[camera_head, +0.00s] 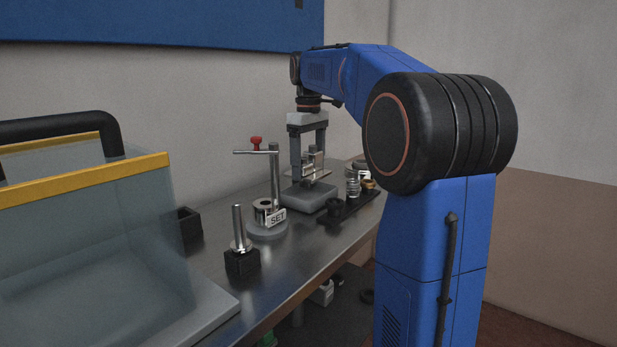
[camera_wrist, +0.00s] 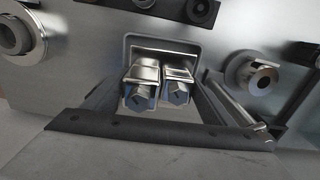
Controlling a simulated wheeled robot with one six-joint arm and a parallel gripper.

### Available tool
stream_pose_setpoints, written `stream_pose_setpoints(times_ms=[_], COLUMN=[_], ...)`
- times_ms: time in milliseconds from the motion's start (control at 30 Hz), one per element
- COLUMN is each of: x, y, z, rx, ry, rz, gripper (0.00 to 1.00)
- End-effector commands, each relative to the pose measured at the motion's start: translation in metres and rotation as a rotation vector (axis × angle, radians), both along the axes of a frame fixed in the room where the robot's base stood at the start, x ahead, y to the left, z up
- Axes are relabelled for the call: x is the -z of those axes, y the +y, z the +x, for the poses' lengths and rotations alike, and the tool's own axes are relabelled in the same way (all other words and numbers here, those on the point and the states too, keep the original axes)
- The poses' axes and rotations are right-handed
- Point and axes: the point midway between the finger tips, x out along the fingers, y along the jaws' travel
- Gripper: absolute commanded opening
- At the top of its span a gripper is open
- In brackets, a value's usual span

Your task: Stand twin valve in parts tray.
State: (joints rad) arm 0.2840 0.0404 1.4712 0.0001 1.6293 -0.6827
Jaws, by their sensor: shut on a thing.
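The twin valve (camera_head: 312,162), a shiny metal piece with two hex-ended bodies, sits between the fingers of my gripper (camera_head: 309,165). In the wrist view the valve (camera_wrist: 158,82) shows its two ends side by side, with my gripper's fingers on either side. The gripper is shut on it and points down. Below it in the head view is a low grey tray-like base (camera_head: 308,197); its rounded rim (camera_wrist: 160,42) frames the valve in the wrist view. I cannot tell whether the valve touches it, or whether this base is the parts tray.
A dark strip (camera_head: 335,217) holding several round parts lies to the right. To the left are a round-based post stand (camera_head: 267,231) labelled SET, a black block (camera_head: 241,262) with an upright pin, and an open black box (camera_head: 188,230). A yellow-edged clear guard (camera_head: 85,180) fills the left.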

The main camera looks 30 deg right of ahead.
Motion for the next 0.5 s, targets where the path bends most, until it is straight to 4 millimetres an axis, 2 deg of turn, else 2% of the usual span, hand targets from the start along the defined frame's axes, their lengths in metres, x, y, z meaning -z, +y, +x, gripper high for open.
stream_pose_setpoints(times_ms=[300,500], x=[0.033,0.034], y=[0.000,0.000], z=[0.000,0.000], rx=[0.000,0.000], ry=[-0.001,-0.001], rz=[0.000,-0.001], gripper=[0.23,0.23])
